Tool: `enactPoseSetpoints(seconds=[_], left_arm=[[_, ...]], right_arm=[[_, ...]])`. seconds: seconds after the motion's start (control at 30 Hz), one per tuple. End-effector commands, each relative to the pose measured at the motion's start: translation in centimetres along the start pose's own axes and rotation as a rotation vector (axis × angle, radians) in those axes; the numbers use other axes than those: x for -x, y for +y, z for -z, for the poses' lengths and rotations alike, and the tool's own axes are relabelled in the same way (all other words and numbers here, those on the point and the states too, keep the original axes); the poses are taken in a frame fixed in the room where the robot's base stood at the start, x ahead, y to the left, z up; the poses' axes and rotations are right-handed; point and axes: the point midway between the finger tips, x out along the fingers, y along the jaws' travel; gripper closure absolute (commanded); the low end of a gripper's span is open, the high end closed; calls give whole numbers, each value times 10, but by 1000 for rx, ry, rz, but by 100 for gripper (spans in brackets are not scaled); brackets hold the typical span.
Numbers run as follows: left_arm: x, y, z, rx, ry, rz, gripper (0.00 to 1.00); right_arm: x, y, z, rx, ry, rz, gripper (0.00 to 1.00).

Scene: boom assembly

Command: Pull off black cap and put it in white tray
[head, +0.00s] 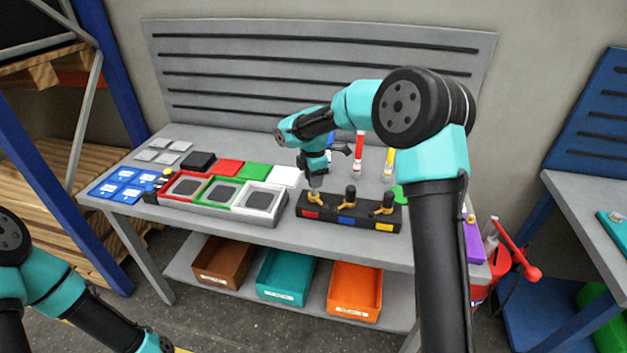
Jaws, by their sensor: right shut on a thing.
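A black block (347,218) with red, blue and yellow labels stands at the table's front. It bears three yellow fittings. Black caps show on the middle fitting (350,192) and the right fitting (387,200). My right gripper (314,181) points down, shut, at the top of the left fitting (315,199), above the red label. What it grips is mostly hidden by the gripper; it looks like that fitting's black cap. The white tray (278,190) is left of the block, beside the green and red trays. My left arm enters at the lower left; its gripper is out of frame.
The green tray (236,181) and red tray (204,175) adjoin the white one. Coloured lids, including a white one (286,176), lie behind them. Red (360,150) and yellow (389,160) upright tools stand behind the block. Bins sit on the lower shelf.

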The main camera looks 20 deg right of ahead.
Motion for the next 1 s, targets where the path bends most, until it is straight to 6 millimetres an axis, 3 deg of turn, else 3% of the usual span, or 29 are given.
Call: enactPoseSetpoints(seconds=[0.4,0.87,1.0], left_arm=[[0,0,0,0,0,0,100],[0,0,0,0,0,0,100],[0,0,0,0,0,0,100]], right_arm=[[12,0,0,0,0,-1,97],[12,0,0,0,0,0,97],[11,1,-10,-17,1,0,97]])
